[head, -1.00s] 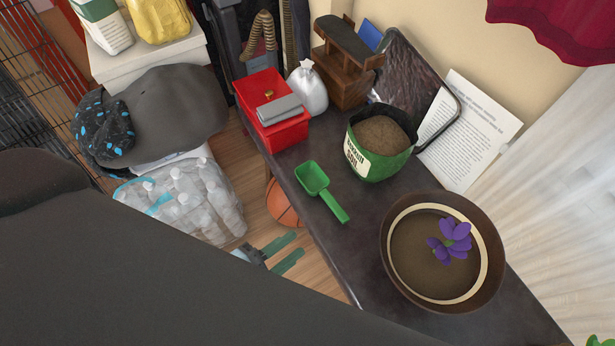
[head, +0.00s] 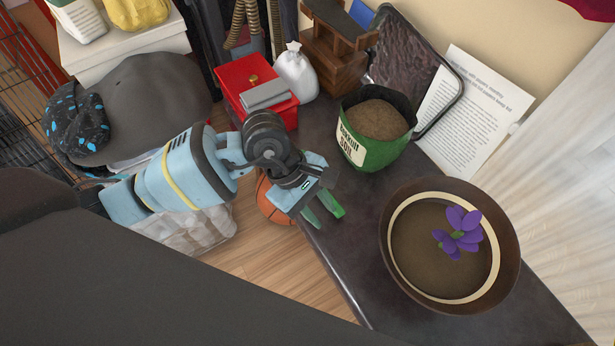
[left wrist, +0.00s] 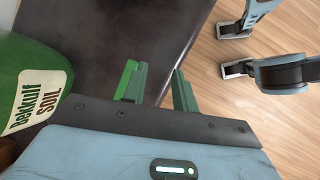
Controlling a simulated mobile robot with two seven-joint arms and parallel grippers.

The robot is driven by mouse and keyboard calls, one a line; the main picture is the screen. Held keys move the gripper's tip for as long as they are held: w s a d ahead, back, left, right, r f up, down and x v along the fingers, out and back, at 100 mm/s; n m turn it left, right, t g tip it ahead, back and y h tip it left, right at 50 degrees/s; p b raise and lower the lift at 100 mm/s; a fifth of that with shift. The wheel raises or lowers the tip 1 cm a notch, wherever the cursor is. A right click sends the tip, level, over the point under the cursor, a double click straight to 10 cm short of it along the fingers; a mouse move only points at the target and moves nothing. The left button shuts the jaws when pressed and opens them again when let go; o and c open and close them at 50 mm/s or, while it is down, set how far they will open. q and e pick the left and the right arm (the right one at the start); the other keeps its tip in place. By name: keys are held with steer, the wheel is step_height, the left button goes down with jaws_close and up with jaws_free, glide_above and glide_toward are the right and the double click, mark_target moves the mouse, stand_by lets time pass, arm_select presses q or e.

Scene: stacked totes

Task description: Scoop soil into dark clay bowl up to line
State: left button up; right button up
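The dark clay bowl (head: 397,283) is at the right of the table, with a cream band inside its rim, brown soil and a purple flower (head: 459,232). The green soil bag (head: 378,152) stands open behind it, full of brown soil. My right gripper is not in view.
A red box (head: 250,78), a white tied bag (head: 296,72) and a wooden stand (head: 334,52) are at the table's back left. A basketball (head: 272,203) is below the table edge.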

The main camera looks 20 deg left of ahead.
arm_select(q)
steer(key=w+a+f+m+t+y+b, duration=0.1)
steer(key=w+a+t+y, duration=0.1)
steer(key=w+a+y, duration=0.3)
steer(key=w+a, duration=0.2)
steer(key=a, duration=0.1)
steer(key=shift+w+a+f+m+b, duration=0.3)
steer(key=shift+w+m+b, duration=0.05)
steer(key=shift+w+m, duration=0.05)
steer(key=f, duration=0.1)
steer(key=f+b, duration=0.1)
steer(key=f, duration=0.3)
steer(key=shift+w+b, duration=0.35)
steer(key=shift+b, duration=0.05)
jaws_close()
